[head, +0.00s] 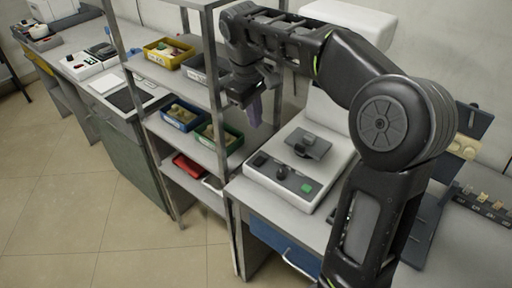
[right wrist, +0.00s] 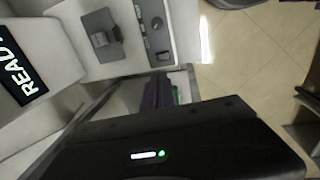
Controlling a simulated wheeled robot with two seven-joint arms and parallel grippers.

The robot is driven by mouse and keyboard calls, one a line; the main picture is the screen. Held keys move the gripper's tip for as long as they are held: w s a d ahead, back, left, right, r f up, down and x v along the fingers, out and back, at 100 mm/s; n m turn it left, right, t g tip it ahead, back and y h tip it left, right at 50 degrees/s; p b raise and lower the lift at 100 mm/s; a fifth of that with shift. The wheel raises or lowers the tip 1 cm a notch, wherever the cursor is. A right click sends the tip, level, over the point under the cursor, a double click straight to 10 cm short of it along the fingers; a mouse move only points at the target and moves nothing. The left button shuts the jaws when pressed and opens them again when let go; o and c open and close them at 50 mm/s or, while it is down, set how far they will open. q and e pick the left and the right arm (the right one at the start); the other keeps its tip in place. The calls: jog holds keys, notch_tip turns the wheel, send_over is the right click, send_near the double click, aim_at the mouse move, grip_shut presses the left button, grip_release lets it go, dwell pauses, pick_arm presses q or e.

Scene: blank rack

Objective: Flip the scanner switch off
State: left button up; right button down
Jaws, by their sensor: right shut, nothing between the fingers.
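The scanner is a white machine (head: 325,165) on the bench, with a grey plate on top and a dark control strip along its front edge. On the strip are a dark switch (head: 260,160) at the left end, a round knob (head: 282,171) and a green button (head: 306,188). In the right wrist view the switch (right wrist: 163,57) shows at the strip's near end; its on or off position is too small to tell. My right gripper (head: 254,112) is shut and empty, its purple fingers (right wrist: 160,92) pointing down above the switch, apparently apart from it. My left gripper is not visible.
A metal shelf rack (head: 222,100) stands left of the scanner, with yellow, blue (head: 181,116) and green bins and a red object (head: 188,168). In the wrist view a lit display (right wrist: 20,70) starts with "READ". A panel with switches (head: 485,197) lies right. The left floor is clear.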

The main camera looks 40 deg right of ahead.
send_near(261, 159)
jog(key=f, duration=0.4)
jog(key=d+f, duration=0.1)
jog(key=f, duration=0.1)
jog(key=shift+w+d+f, duration=0.1)
jog(key=shift+w+f, duration=0.05)
jog(key=shift+f, duration=0.25)
